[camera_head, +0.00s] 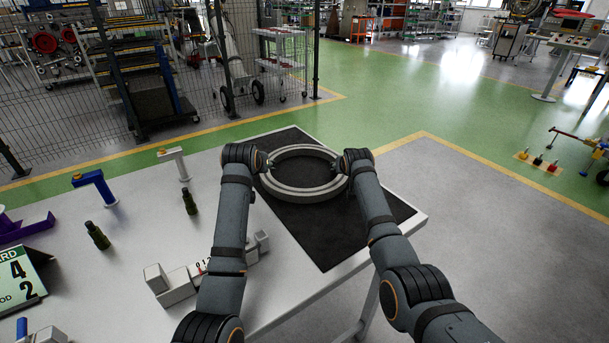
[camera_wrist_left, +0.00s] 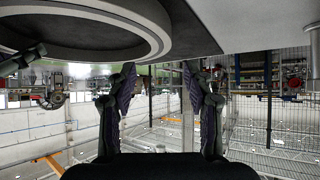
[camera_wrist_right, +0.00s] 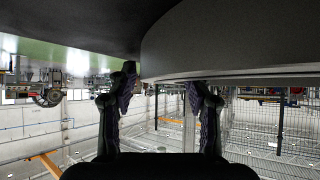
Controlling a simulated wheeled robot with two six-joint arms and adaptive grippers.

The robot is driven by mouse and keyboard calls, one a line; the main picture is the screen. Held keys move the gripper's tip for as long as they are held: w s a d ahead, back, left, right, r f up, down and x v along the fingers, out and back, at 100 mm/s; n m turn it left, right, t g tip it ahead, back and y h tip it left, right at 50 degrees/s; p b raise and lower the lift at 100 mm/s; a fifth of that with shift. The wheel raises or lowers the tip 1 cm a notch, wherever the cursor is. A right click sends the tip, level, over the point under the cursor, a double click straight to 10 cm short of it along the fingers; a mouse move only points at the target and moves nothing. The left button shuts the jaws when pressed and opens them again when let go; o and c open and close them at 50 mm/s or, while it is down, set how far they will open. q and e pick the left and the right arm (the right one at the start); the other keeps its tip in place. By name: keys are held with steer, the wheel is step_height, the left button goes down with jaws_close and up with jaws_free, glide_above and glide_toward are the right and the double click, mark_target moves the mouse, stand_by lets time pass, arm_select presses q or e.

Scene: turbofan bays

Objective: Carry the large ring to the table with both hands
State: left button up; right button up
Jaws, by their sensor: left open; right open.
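The large grey ring (camera_head: 304,194) lies flat on a black mat (camera_head: 335,237) on the light table (camera_head: 165,245). My left gripper (camera_head: 267,164) is at the ring's left side and my right gripper (camera_head: 337,168) is at its right side. In the left wrist view the ring (camera_wrist_left: 150,22) is at the upper left, and the open left fingers (camera_wrist_left: 161,92) have nothing between them. In the right wrist view the ring (camera_wrist_right: 230,45) fills the upper right, close to the open right fingers (camera_wrist_right: 161,92). I cannot tell whether either gripper touches the ring.
A mesh fence (camera_head: 60,110) is behind. Open green floor (camera_head: 420,95) lies beyond the table.

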arm_select(q)
steer(key=shift+v, duration=0.85)
arm_select(e)
steer(key=shift+s, duration=0.1)
steer(key=v, duration=1.1)
steer(key=shift+s+r, duration=0.3)
